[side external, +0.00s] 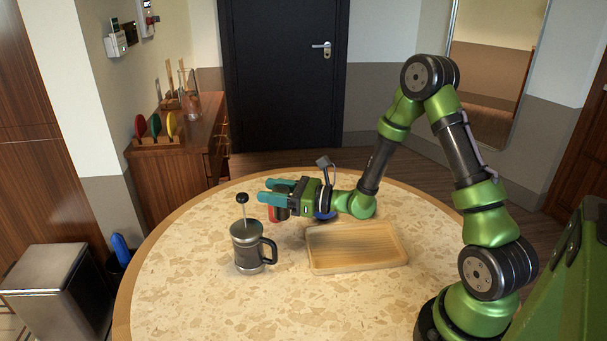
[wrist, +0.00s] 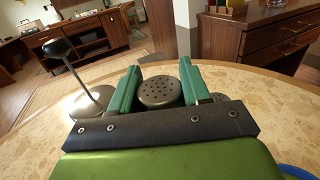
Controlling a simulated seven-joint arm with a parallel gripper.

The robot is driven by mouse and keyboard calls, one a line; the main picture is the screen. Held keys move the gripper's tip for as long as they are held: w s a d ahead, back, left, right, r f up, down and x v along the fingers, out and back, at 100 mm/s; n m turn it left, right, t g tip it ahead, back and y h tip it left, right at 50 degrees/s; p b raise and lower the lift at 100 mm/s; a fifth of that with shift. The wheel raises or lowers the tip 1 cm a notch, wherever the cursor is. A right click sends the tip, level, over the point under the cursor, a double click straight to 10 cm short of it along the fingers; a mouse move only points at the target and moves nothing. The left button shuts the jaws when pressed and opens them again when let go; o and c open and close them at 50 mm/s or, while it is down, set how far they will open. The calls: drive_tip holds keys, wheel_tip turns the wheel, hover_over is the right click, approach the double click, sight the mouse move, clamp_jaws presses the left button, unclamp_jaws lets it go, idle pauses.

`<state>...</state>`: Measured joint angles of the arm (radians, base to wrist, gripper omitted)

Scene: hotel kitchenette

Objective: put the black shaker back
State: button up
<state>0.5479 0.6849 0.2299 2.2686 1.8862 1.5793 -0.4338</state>
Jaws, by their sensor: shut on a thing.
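My gripper (side external: 272,190) reaches left over the round table, its teal fingers level. In the wrist view, the fingers (wrist: 160,90) are closed on either side of a shaker with a dark, round, perforated top (wrist: 159,92). Its body is mostly hidden there. In the side view, a patch of red (side external: 273,215) shows just below the fingers; I cannot tell whether it belongs to the held shaker or to another thing. A second dark perforated top (wrist: 219,98) shows partly beyond the right finger in the wrist view.
A French press (side external: 247,250) with a raised plunger stands close in front of my gripper; its knob (wrist: 57,46) shows at left in the wrist view. A wooden tray (side external: 355,247) lies empty to the right. A blue thing (side external: 325,215) is partly hidden behind my wrist. The table's front is clear.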

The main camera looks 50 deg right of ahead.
sight(276, 215)
drive_tip(key=shift+d+f, duration=0.1)
drive_tip(key=shift+f, duration=3.35)
drive_tip(key=shift+f, duration=0.1)
drive_tip(key=o, duration=1.1)
